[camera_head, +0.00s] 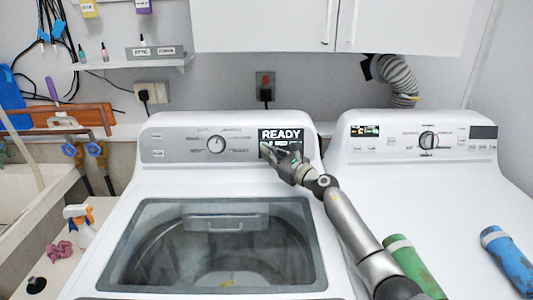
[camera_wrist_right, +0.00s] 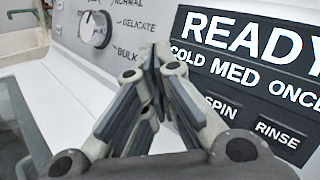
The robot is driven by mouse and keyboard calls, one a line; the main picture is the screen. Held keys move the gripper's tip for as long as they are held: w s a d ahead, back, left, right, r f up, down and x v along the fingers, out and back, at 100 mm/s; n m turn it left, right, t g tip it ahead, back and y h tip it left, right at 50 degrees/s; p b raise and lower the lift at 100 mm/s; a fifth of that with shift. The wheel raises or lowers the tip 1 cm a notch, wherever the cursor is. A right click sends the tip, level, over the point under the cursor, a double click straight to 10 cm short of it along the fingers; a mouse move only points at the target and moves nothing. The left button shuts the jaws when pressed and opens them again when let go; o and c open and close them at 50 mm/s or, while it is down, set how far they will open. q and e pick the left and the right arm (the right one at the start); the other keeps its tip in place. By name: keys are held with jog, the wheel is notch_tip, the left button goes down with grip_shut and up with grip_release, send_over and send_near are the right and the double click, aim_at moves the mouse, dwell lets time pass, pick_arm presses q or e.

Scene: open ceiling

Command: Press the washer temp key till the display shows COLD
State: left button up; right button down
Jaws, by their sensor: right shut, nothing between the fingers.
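The washer (camera_head: 108,225) stands at the left with a glass lid and a grey control panel. Its black display (camera_head: 283,134) shows READY in the head view, with the lower line partly covered by my gripper. In the wrist view the display (camera_wrist_right: 250,35) reads READY above COLD MED ONCE. Keys marked SPIN (camera_wrist_right: 222,106) and RINSE (camera_wrist_right: 281,134) sit below it. The temp key is not visible; my gripper hides part of the key row. My right gripper (camera_head: 266,150) is shut and empty, its tips (camera_wrist_right: 155,58) at the display's lower left; contact cannot be told.
The washer's dial (camera_head: 216,145) is left of the display. A dryer (camera_head: 450,190) stands at the right, with a green roll (camera_head: 414,268) and a blue roll (camera_head: 508,262) on top. A spray bottle (camera_head: 79,224) is at the left. White cabinets (camera_head: 270,25) hang above.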

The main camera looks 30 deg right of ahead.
jog(key=shift+s+a+r, duration=0.2)
jog(key=shift+s, duration=0.3)
jog(key=shift+p, duration=0.35)
jog(key=s+p, duration=0.1)
jog(key=s+a+r+p, duration=0.1)
jog(key=p, duration=0.1)
jog(key=s+a+p, duration=0.1)
jog(key=s, duration=0.1)
jog(key=shift+r, duration=0.35)
jog(key=shift+s+f, duration=0.1)
